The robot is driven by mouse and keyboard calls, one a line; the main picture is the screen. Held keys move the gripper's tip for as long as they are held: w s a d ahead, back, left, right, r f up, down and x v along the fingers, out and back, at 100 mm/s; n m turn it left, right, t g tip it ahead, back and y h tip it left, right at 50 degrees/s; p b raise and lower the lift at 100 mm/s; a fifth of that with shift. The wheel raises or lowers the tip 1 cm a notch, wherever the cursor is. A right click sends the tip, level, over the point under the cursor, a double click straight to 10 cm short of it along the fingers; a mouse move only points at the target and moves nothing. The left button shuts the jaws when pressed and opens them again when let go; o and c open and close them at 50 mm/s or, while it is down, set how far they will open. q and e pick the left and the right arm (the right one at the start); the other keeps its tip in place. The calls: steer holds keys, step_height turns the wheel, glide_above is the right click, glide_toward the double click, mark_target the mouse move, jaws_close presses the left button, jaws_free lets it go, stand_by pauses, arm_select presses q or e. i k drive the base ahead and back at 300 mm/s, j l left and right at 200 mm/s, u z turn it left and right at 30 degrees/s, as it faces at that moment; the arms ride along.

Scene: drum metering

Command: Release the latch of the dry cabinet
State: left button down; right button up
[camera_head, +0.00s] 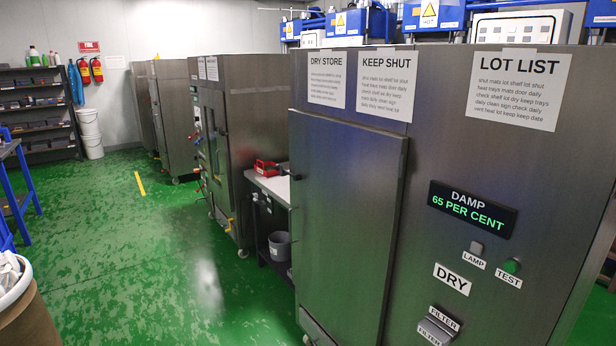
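The dry cabinet (425,165) is a tall brushed-steel cabinet on the right of the head view. Its door (345,220) is on the left part of its front and looks closed or nearly so. A small dark piece (296,177) sticks out at the door's left edge; I cannot tell if it is the latch. The front carries a display (472,209) reading DAMP 65 PER CENT, a green TEST button (511,266), a grey LAMP switch (476,248), a DRY label (452,279) and a metal FILTER part (436,326). Neither gripper is in view.
A low bench (270,187) with a red item (266,167) on it and a grey bucket (279,245) below stands beside the cabinet. More steel cabinets (240,140) stand beyond. The green floor (150,250) is open; a bin (28,318) stands at lower left.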

mark_target(298, 177)
steer(key=i+j+z, duration=0.7)
steer(key=j+z, duration=0.2)
steer(key=i+j, duration=0.15)
steer(key=j, duration=0.15)
steer(key=i+j, duration=0.15)
steer(key=j, duration=0.15)
steer(key=i+j, duration=0.15)
steer(key=j, duration=0.15)
